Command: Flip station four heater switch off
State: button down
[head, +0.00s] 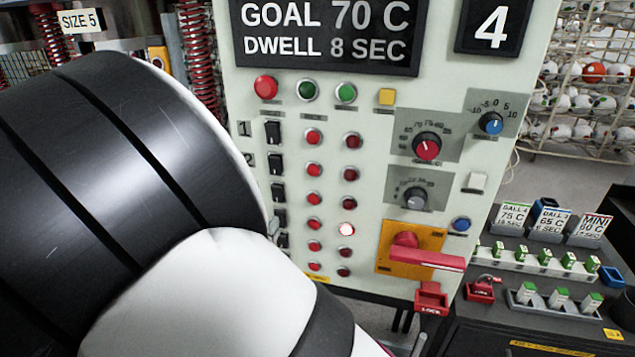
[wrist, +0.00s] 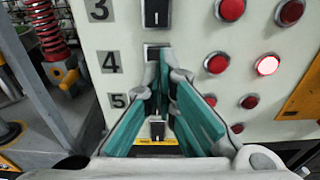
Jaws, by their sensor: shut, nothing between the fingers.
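The station four heater switch (wrist: 151,50) is a black rocker beside the "4" label in the wrist view. My gripper (wrist: 167,72) has teal finger pads and is shut and empty. Its fingertips are in front of this switch and hide its lower part, so I cannot tell which way the rocker is tilted or whether they touch it. In the head view my arm covers the left side, and the fingers are not visible. The station four lamp glows in the head view (head: 347,230) and in the wrist view (wrist: 267,65).
The station three switch (wrist: 156,12) is just above. Another black switch (wrist: 157,128) shows lower down between the fingers. A red lever (head: 427,259) on an orange plate sticks out at the panel's lower right. A dark bench (head: 480,325) with small blocks stands at right.

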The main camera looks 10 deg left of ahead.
jog(key=s+a+p, duration=0.1)
jog(key=s+p, duration=0.2)
jog(key=s, duration=0.7)
jog(key=shift+s+r+p, duration=0.35)
jog(key=shift+r+p, duration=0.05)
jog(key=w+d+r+m+g+h, duration=0.35)
jog(key=d+m, duration=0.25)
jog(key=d, duration=0.4)
jog(key=w+d+r+m+g+h, duration=0.35)
jog(key=d+r+m, duration=0.2)
jog(key=d, duration=0.45)
jog(key=s+d+r+m+g+y+b, duration=0.1)
jog(key=s+d+r+m+g, duration=0.15)
jog(key=d+m, duration=0.3)
jog(key=s+d+r+m+g+y, duration=0.1)
jog(key=s+d+m+g, duration=0.2)
jog(key=d, duration=0.4)
jog(key=s+d+r+m+y+b, duration=0.1)
jog(key=s+d+m+y, duration=0.2)
jog(key=s+m, duration=0.3)
jog(key=s+d+r+m+y+b, duration=0.1)
jog(key=s+d+r+m+y, duration=0.1)
jog(key=s+m, duration=0.4)
jog(key=shift+s+d+r+m+t+y, duration=0.25)
jog(key=shift+d+m+t+y, duration=0.35)
jog(key=shift+m, duration=0.9)
jog(key=shift+d, duration=0.2)
